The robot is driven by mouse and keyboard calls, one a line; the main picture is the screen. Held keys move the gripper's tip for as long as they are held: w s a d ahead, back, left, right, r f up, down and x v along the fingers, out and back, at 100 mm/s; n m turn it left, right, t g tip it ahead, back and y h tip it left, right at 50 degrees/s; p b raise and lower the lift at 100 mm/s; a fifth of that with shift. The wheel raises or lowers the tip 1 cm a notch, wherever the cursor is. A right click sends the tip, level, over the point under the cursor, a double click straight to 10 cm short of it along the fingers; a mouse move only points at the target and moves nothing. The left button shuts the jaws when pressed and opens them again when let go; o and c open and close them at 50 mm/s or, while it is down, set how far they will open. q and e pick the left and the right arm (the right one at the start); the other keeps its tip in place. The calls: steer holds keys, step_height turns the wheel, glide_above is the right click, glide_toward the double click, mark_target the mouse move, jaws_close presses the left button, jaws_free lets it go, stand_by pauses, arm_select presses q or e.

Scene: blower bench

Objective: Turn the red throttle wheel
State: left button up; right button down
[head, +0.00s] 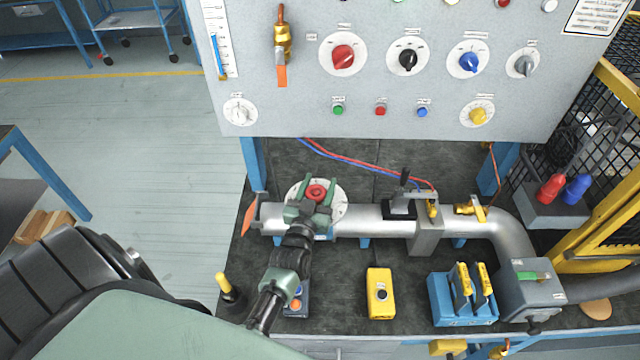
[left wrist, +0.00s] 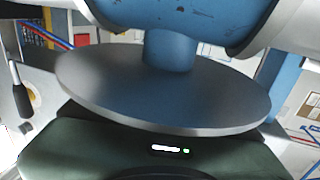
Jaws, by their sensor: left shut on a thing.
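The red throttle wheel (head: 317,191) sits over a round pale plate (head: 339,207) at the left end of the silver pipe (head: 365,219). My left gripper (head: 321,189) has one green finger on each side of the wheel and is shut on it. The fingers hide part of the wheel's rim. In the left wrist view, a grey disc (left wrist: 165,90) on a blue post (left wrist: 170,48) lies just above my green gripper body (left wrist: 150,155). The wheel cannot be made out there. My right gripper is not in view.
A panel (head: 300,110) with coloured knobs rises behind the bench. A black-handled clamp (head: 403,195) stands on the pipe to the right. A yellow button box (head: 380,292), a blue unit (head: 455,308) and a yellow-topped lever (head: 227,290) stand near the front.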

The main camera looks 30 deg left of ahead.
arm_select(q)
steer(key=shift+w+a+r, duration=0.1)
steer(key=shift+r, duration=0.25)
steer(key=o, duration=1.1)
steer(key=shift+c, duration=0.2)
steer(key=o, duration=0.3)
steer(key=shift+f, duration=0.2)
steer(key=p+v, duration=0.2)
steer(key=v, duration=0.5)
steer(key=shift+r+p, duration=0.1)
steer(key=shift+p, duration=0.3)
steer(key=shift+s, duration=0.4)
